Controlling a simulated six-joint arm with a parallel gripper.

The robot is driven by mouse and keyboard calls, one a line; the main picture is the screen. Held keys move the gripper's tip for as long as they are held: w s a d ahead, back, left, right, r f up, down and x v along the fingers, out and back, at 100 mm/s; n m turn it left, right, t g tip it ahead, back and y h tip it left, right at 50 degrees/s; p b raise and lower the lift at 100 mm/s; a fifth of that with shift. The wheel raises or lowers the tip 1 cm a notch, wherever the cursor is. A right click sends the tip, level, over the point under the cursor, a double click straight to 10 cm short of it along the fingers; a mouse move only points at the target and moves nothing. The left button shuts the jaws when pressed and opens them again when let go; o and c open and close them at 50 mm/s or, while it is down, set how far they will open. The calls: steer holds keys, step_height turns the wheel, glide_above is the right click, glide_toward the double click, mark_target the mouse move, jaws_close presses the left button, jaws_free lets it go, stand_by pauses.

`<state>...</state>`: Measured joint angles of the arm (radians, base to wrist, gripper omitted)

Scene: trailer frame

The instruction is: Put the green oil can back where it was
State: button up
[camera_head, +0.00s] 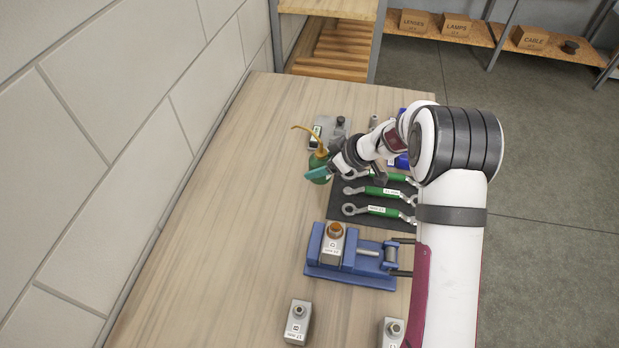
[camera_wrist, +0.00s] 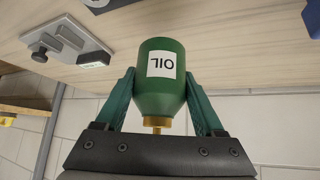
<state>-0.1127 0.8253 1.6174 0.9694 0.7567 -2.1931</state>
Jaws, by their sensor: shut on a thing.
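The green oil can (camera_head: 318,163) has a thin yellow-brown spout and is at the middle of the table, in front of a grey plate. In the wrist view the oil can (camera_wrist: 160,90) appears upside down, with a white OIL label and a brass neck. My gripper (camera_head: 321,172) has teal fingers, one on each side of the can, and is shut on it. I cannot tell whether the can's base touches the table (camera_head: 230,200).
The grey plate (camera_head: 329,133) with fittings lies just behind the can. A dark mat (camera_head: 342,212) with green-handled wrenches lies to the right. A blue vise (camera_head: 350,265) holds a grey block in front. The table's left side is clear, beside a wall.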

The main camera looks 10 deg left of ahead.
mark_target(310, 167)
steer(key=a+f, duration=0.1)
steer(key=a, duration=0.1)
steer(key=shift+w+a+f, duration=0.2)
steer(key=shift+a+f, duration=0.2)
step_height(310, 167, down, 3)
steer(key=shift+f, duration=0.5)
steer(key=shift+f, duration=0.15)
steer(key=o, duration=1.5)
